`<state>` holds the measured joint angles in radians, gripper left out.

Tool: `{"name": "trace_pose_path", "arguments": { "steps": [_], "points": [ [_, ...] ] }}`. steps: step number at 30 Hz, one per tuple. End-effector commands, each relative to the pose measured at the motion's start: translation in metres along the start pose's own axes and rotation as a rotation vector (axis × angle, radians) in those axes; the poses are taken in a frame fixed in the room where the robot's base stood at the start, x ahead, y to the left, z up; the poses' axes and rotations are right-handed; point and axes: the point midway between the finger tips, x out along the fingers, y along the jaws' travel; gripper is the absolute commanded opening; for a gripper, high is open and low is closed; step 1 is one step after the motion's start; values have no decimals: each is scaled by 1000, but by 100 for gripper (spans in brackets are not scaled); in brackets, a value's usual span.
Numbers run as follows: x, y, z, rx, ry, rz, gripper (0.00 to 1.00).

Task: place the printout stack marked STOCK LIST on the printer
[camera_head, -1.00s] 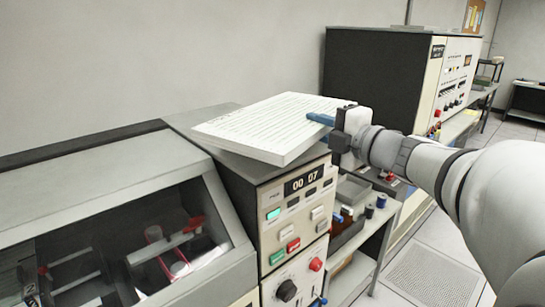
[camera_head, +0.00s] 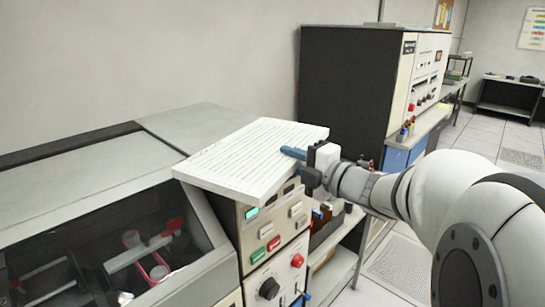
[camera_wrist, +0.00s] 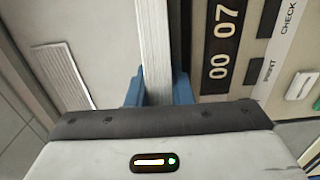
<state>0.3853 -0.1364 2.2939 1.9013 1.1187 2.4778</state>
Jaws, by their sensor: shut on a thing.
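A thick white printout stack (camera_head: 235,165) with lined print is held flat, partly over the cream-fronted machine (camera_head: 283,262) with lit buttons. Any title on the stack is too small to read. My gripper (camera_head: 296,153) is shut on its right edge, one blue finger on top. In the wrist view, the stack's edge (camera_wrist: 154,45) runs between my blue fingers (camera_wrist: 158,92). Beside it is the machine's panel with a 00 07 display (camera_wrist: 226,40) and PRINT and CHECK labels. In the head view the stack hides this display. Whether the stack touches the machine's top (camera_head: 190,125) is unclear.
A sloped-window unit (camera_head: 95,255) with red parts inside adjoins the machine on the left. A tall dark cabinet (camera_head: 345,85) with a cream front stands behind. A shelf (camera_head: 340,265) is to the right of the machine. Floor (camera_head: 490,145) is open at the right.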

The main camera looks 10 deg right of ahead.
Motion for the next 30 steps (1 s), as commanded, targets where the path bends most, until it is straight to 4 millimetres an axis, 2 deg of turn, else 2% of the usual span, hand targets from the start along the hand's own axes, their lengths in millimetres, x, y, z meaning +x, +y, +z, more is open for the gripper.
{"name": "trace_pose_path", "arguments": {
  "steps": [1,8,18,23,30],
  "points": [
    [0,-1,0,0,0,0,22],
    [0,0,0,0,-1,0,41],
    [-2,3,1,0,-2,0,42],
    [-23,2,2,-2,-7,0,42],
    [-68,2,2,-1,-9,0,42]
  ]
}}
